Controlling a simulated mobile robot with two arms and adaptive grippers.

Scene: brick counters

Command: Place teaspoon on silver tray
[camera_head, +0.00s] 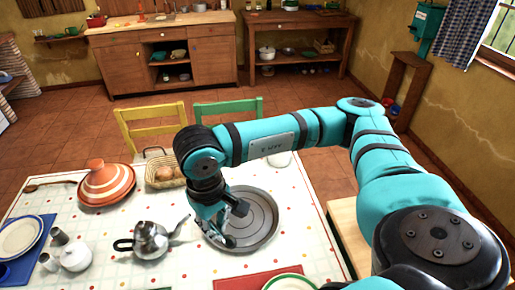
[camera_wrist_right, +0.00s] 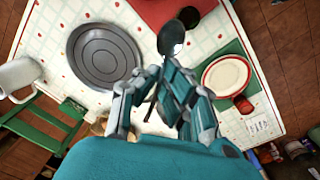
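The silver tray (camera_head: 264,238) lies flat on the table and shows no spoon resting on its visible part. My right gripper (camera_head: 228,238) hangs over its left part, hiding some of it. In the right wrist view the tray (camera_wrist_right: 104,56) is on the left. There, my right gripper (camera_wrist_right: 160,90) is shut on the teaspoon (camera_wrist_right: 171,38). The bowl sticks out past the fingertips and the handle runs back between the fingers. A dark spot beyond the bowl looks like its shadow. My left gripper is not in view.
A silver teapot (camera_head: 150,240) stands left of the tray. A tagine (camera_head: 106,184) and a basket (camera_head: 163,169) stand farther back. A white mug (camera_head: 279,158) is behind the tray. A red mat (camera_head: 232,284) lies in front. Two chairs stand behind the table.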

